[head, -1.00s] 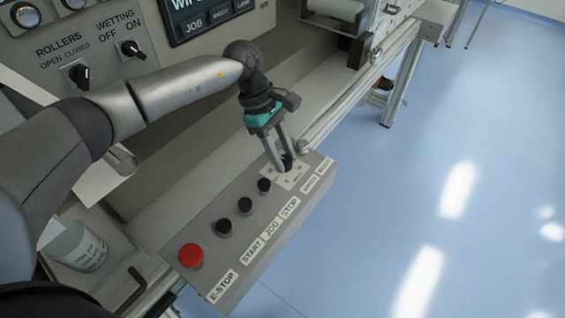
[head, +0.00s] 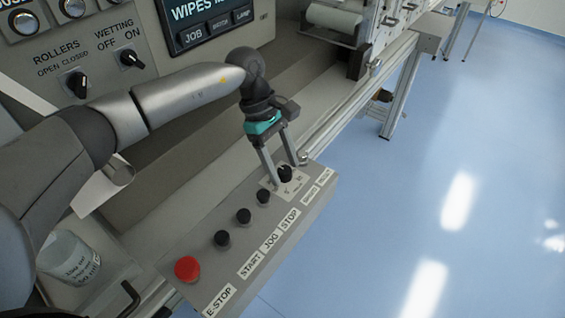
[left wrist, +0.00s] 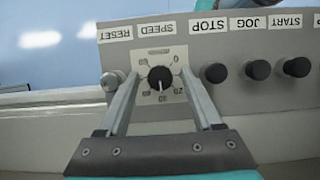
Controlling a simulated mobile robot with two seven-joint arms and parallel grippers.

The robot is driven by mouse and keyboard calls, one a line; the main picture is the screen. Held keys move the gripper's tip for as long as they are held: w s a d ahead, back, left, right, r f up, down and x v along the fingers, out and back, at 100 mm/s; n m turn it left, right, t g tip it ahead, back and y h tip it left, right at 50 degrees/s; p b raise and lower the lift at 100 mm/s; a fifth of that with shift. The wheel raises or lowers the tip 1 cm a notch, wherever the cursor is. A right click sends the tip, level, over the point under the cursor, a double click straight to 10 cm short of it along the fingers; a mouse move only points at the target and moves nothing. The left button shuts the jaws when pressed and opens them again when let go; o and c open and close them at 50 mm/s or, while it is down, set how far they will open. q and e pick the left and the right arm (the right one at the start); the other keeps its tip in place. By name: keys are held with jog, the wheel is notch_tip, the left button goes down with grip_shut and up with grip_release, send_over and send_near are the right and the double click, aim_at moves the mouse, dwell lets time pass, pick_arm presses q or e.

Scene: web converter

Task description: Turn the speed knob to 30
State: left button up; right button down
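The speed knob (head: 285,174) is a round black knob on a white dial plate near the far end of the grey control box. In the left wrist view the knob (left wrist: 160,78) has a pale pointer line aimed toward the bottom of the picture, and the dial print is upside down. The small number at the pointer is too blurred to read surely. My left gripper (head: 288,171) is open, with one finger on each side of the knob and a visible gap to it on both sides. My right gripper is not in view.
Black buttons for stop, jog and start (head: 222,239) and a red E-stop (head: 187,269) line the control box (head: 200,247). A small silver reset button (left wrist: 110,80) sits beside the dial, close to one finger. A machine panel (head: 95,50) stands behind my arm.

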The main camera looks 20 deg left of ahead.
pick_arm(q)
jog(key=v, duration=1.5)
jog(key=shift+r+p, duration=0.1)
jog(key=shift+p, duration=0.25)
